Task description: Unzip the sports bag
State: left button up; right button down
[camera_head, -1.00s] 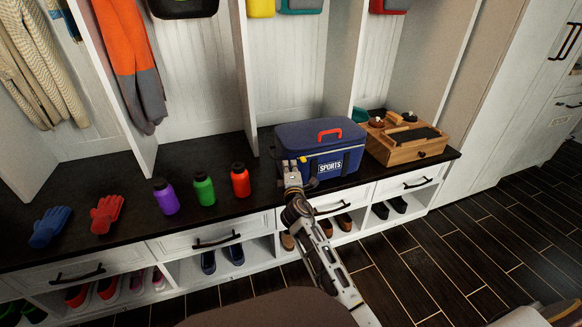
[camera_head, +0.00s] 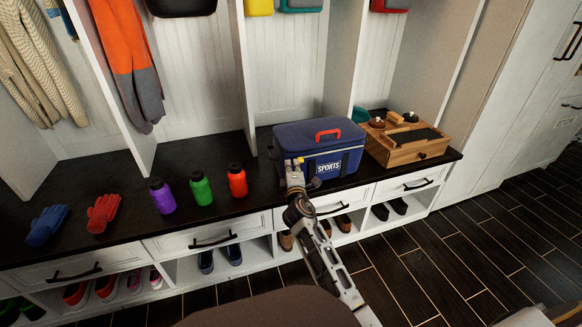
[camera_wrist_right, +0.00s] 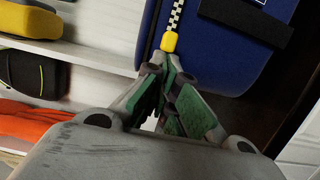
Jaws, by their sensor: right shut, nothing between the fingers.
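The blue sports bag (camera_head: 322,152) with a red handle and a "SPORTS" label stands on the black bench top. A pale zipper line runs round it below the lid. My right gripper (camera_head: 294,168) is at the bag's front left corner, fingers shut and empty. In the right wrist view the gripper (camera_wrist_right: 168,82) points at the yellow zipper pull (camera_wrist_right: 169,41), which hangs at the end of a checkered zipper strip on the blue bag (camera_wrist_right: 205,45). The fingertips are very close to the pull; I cannot tell if they touch it. My left gripper is not in view.
A wooden box (camera_head: 408,146) stands close to the bag's right. Purple (camera_head: 162,196), green (camera_head: 201,189) and red (camera_head: 237,181) bottles stand to the left, with blue (camera_head: 47,224) and red (camera_head: 102,213) gloves beyond. Upright dividers rise behind. The bench between red bottle and bag is clear.

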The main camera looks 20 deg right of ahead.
aim_at(352, 148)
jog(key=d+p, duration=0.1)
jog(key=d, duration=0.3)
jog(key=d+p, duration=0.1)
jog(key=d, duration=0.3)
jog(key=d+p, duration=0.1)
jog(key=d, duration=0.3)
jog(key=shift+w+d+r+p, duration=0.15)
jog(key=shift+w+d+p, duration=0.1)
jog(key=shift+d+p, duration=0.1)
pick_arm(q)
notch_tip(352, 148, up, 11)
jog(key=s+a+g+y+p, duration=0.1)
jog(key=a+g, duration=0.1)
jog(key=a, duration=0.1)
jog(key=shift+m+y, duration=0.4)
pick_arm(e)
jog(key=d, duration=1.3)
jog(key=shift+w+d, duration=0.2)
jog(key=shift+d, duration=0.05)
jog(key=shift+a+f, duration=0.15)
jog(key=shift+f, duration=0.05)
